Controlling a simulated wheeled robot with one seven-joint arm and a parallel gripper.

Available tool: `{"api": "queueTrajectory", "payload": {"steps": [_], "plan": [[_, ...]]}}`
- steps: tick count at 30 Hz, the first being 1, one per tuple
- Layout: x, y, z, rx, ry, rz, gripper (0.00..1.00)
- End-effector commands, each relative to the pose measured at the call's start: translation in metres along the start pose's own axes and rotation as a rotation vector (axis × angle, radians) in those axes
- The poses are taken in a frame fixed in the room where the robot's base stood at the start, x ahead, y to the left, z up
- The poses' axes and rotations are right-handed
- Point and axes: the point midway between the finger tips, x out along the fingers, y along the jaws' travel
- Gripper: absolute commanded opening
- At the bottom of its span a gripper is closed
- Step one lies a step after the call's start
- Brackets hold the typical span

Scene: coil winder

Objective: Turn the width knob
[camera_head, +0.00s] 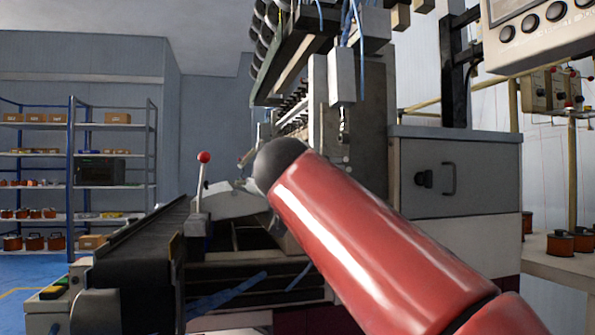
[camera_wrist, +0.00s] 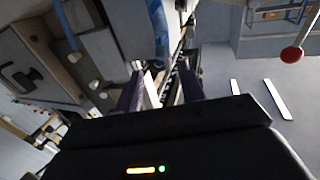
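My gripper (camera_wrist: 161,90) shows in the wrist view as two dark fingers standing apart, with machine parts visible between them. It is open and no object shows in it. In the head view my red arm reaches across the machine and hides my gripper. I cannot tell for certain which part is the width knob. In the wrist view several small pale knobs (camera_wrist: 96,85) sit left of the fingers, on or beside the machine body, apart from them. In the head view the machine's panel has round black knobs (camera_head: 532,22) at the upper right.
A red-ball lever (camera_head: 203,157) stands left of my arm; its red ball shows at the right of the wrist view (camera_wrist: 291,55). A grey cabinet with a handle (camera_head: 449,179) stands right. A dark sloped conveyor (camera_head: 140,243) lies left. Shelves (camera_head: 113,165) stand far left.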

Motion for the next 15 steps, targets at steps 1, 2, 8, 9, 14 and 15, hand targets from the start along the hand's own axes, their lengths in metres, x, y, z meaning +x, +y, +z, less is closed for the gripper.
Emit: {"api": "queueTrajectory", "payload": {"steps": [1,2,8,9,14,15], "plan": [[0.01,0.0,-0.002,-0.001,-0.002,0.002,0.4],[0.014,0.001,-0.002,-0.001,-0.002,0.003,0.4],[0.035,0.001,-0.001,0.0,-0.001,0.001,0.4],[0.037,0.001,0.0,0.0,-0.002,0.001,0.4],[0.039,0.001,0.0,0.0,-0.001,0.001,0.4],[0.039,0.001,0.0,0.0,-0.001,0.001,0.4]]}}
